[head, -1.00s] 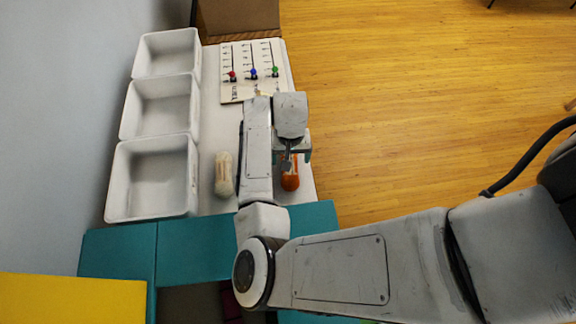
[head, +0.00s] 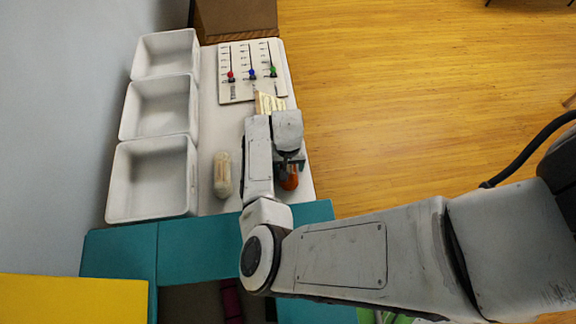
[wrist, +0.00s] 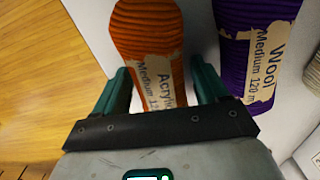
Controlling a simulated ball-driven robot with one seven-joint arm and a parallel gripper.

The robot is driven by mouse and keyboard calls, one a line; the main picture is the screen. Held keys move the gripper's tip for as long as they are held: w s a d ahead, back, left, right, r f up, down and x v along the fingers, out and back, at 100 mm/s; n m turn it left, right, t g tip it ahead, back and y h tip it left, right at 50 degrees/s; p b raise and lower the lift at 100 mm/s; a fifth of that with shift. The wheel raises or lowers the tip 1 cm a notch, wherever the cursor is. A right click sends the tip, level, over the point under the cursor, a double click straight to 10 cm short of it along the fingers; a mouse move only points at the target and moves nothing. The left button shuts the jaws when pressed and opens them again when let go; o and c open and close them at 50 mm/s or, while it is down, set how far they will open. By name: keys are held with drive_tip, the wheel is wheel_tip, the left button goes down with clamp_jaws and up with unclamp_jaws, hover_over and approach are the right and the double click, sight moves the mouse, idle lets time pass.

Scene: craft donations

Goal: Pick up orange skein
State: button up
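The orange skein (head: 289,184) lies near the table's right edge in the head view, partly covered by my gripper (head: 288,166). In the wrist view the orange skein (wrist: 148,35) carries a tan paper label reading "Acrylic" and "Medium". My gripper (wrist: 162,88) is open in the wrist view, with one teal finger on each side of the skein's near end. Gaps show between the fingers and the skein. I cannot tell how deep the fingers reach around it.
A purple skein (wrist: 235,50) labelled "Wool" lies close to the right finger. A cream skein (head: 223,175) lies left of my arm. Several white bins (head: 112,182) line the wall. A board with coloured sliders (head: 226,92) lies at the table's back.

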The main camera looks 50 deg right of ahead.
drive_tip(key=c, duration=0.8)
drive_tip(key=shift+o, duration=0.2)
